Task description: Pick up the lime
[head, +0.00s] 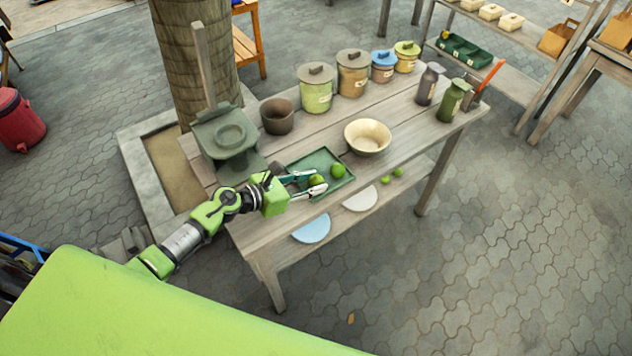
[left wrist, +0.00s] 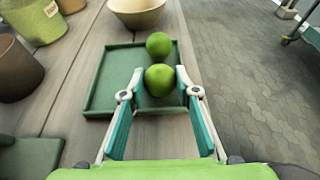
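Two green limes lie on a green tray (head: 303,163) on the wooden table. The nearer lime (head: 316,180) is between the fingers of my left gripper (head: 308,183). In the left wrist view this lime (left wrist: 159,80) sits between the fingertips of the left gripper (left wrist: 160,84), with the fingers apart on either side; a small gap seems to show at each side. The other lime (head: 338,171) lies just beyond it, outside the fingers, and also shows in the left wrist view (left wrist: 158,45). My right gripper is not in view.
A cream bowl (head: 368,137) stands right of the tray, and a dark pot (head: 277,116) behind it. Lidded jars (head: 316,90) line the back edge. A green press-like stand (head: 226,135) is at the left. Bottles (head: 453,100) stand at the right end.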

